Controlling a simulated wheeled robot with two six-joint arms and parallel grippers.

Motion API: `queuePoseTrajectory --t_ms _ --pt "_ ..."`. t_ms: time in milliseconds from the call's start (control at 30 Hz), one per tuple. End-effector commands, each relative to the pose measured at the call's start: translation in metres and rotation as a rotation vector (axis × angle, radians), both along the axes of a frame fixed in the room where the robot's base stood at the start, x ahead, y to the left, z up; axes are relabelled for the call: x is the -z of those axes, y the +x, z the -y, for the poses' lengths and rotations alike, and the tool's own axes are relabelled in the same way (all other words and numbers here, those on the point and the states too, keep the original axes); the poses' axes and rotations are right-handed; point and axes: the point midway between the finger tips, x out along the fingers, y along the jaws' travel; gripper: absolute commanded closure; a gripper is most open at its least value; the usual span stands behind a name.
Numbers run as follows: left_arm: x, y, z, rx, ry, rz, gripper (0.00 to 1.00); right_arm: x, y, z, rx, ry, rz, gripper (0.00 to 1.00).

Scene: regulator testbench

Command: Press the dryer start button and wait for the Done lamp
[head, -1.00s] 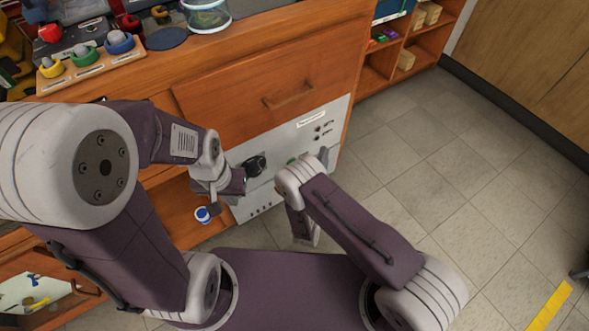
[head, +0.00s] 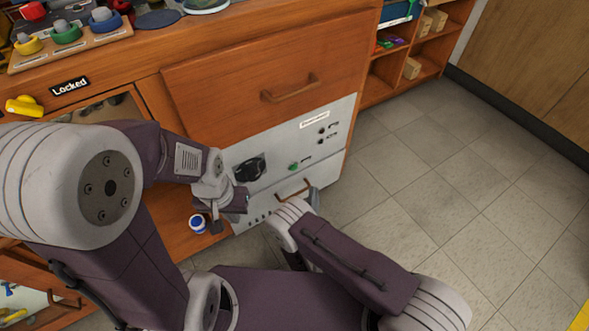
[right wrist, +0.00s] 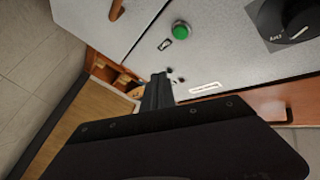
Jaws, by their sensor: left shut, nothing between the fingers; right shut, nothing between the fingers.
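The dryer's light grey front panel (head: 275,150) is set under a wooden drawer. Its green start button (head: 293,166) is uncovered in the head view, and it also shows in the right wrist view (right wrist: 181,28). Two small dark lamps (head: 321,135) sit near a white label (head: 314,119); neither looks lit, and their lettering is too small to read. My right gripper (right wrist: 157,80) is shut and empty, apart from the button; in the head view my arm mostly hides it. My left gripper (head: 238,207) is shut and empty, left of the panel's lower part.
A black dial (head: 250,168) is left of the button, and a handle (head: 292,189) sits below it. A wooden drawer handle (head: 290,88) sticks out above. A blue-and-white round item (head: 198,223) is near my left gripper. Open tiled floor (head: 430,190) lies right.

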Motion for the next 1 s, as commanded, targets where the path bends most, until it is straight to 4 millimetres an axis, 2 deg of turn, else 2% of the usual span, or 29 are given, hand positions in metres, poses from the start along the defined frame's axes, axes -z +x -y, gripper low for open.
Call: queuePoseTrajectory --t_ms 300,500,1000 --pt "0.024 0.0 0.0 0.0 0.0 0.0 1.0 0.002 0.038 -0.028 -0.001 0.004 0.004 1.0" --pt "0.034 0.0 0.0 0.0 0.0 0.0 1.0 0.002 0.056 -0.04 -0.001 0.002 0.003 1.0" --pt "0.036 0.0 0.0 0.0 0.0 0.0 1.0 0.0 0.063 -0.045 -0.002 0.0 0.001 1.0"
